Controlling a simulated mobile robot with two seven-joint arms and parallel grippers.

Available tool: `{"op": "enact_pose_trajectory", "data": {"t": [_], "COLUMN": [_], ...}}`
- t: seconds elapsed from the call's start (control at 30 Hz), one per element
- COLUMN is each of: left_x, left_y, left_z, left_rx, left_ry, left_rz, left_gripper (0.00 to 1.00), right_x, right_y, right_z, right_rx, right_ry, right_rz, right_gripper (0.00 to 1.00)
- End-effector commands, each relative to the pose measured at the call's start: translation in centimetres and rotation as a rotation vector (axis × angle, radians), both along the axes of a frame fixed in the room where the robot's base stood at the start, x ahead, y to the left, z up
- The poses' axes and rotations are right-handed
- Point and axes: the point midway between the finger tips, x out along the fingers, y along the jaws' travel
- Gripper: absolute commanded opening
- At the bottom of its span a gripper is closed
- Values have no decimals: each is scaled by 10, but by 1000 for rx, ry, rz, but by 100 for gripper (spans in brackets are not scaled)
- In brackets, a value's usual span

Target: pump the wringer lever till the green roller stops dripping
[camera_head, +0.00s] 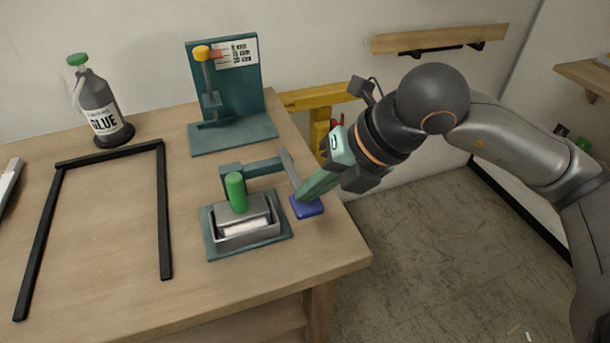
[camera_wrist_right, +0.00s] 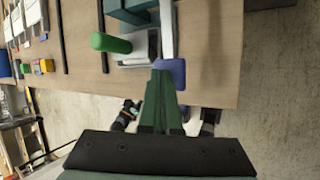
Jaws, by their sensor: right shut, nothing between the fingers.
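The wringer stands on a teal base (camera_head: 214,249) near the table's right edge, with a metal tray (camera_head: 250,238) on it. A green cylinder (camera_head: 237,193), seemingly the green roller, stands above the tray; it also shows in the right wrist view (camera_wrist_right: 110,43). No drips can be made out. The lever (camera_head: 289,168) is a grey bar ending in a blue pad (camera_head: 308,208), also in the right wrist view (camera_wrist_right: 177,70). My right gripper (camera_head: 303,194) is shut and empty, its tips at the pad; whether they touch cannot be told. My left gripper is out of view.
A teal stand (camera_head: 233,130) with an orange-topped post is behind the wringer. A glue bottle (camera_head: 102,108) and a black frame (camera_head: 165,215) are to the left. The table's right edge lies just beyond the pad, with open floor (camera_head: 440,240) past it.

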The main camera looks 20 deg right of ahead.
Motion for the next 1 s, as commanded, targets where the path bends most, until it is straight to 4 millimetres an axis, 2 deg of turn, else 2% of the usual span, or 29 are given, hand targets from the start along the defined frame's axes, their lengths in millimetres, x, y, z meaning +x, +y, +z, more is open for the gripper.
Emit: {"op": "enact_pose_trajectory", "data": {"t": [0.73,1.0], "left_x": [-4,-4], "left_y": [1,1], "left_z": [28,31], "left_rx": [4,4], "left_ry": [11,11], "left_rz": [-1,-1], "left_gripper": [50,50], "right_x": [13,14], "right_y": [0,0], "right_z": [47,51], "right_rx": [1,1], "right_ry": [-2,-2], "right_rz": [-2,-2], "right_gripper": [0,0]}}
